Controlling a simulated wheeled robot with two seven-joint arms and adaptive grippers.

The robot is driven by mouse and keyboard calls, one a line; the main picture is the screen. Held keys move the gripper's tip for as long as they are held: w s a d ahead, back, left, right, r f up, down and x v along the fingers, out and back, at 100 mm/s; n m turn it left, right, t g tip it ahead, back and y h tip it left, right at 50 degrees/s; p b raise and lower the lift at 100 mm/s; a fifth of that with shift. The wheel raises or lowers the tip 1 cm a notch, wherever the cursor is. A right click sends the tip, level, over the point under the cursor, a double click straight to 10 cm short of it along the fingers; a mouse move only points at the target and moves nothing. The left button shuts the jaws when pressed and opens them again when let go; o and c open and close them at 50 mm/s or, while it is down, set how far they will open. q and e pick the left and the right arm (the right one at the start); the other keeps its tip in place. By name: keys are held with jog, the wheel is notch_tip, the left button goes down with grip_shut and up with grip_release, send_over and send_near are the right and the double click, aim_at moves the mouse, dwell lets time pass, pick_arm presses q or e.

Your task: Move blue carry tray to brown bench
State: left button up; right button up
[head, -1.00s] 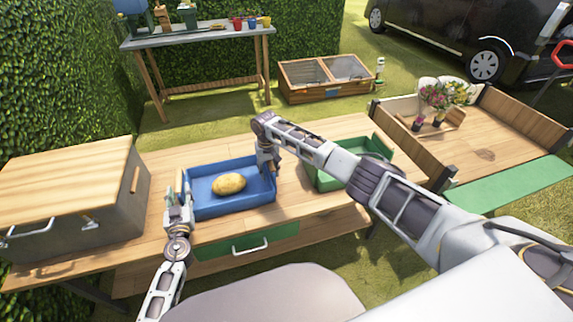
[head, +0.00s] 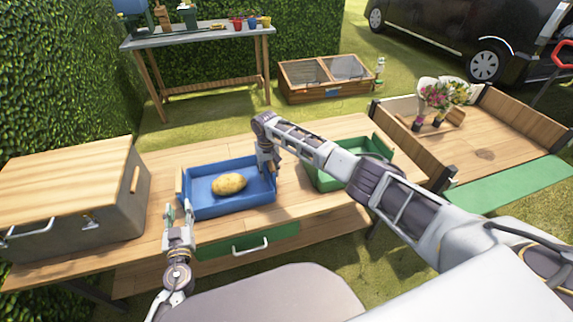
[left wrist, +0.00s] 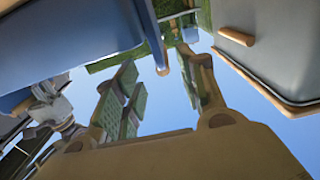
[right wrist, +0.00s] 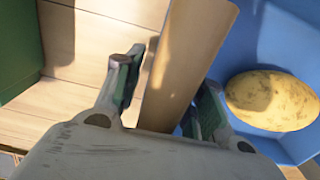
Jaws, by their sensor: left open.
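The blue carry tray (head: 230,205) stands on the wooden bench in the head view, with a potato (head: 229,184) inside. Its left wooden handle (head: 179,182) is bare. My left gripper (head: 178,212) is open and empty, just off the tray's front left corner. In the left wrist view its fingers (left wrist: 160,92) are spread, with the tray's blue side (left wrist: 75,35) at upper left. My right gripper (head: 270,162) is at the tray's right end. In the right wrist view its open fingers (right wrist: 165,95) straddle the wooden handle (right wrist: 190,60).
A lidded grey box (head: 75,225) stands left of the tray. A green tray (head: 325,180) is to the right, partly hidden by my right arm. A grey-topped table (head: 200,36) and a cold frame (head: 325,92) are behind. A wooden bench with flowers (head: 480,140) is at right.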

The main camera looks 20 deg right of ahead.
jog(key=shift+r, duration=0.15)
jog(key=shift+r, duration=5.85)
jog(key=shift+s, duration=0.1)
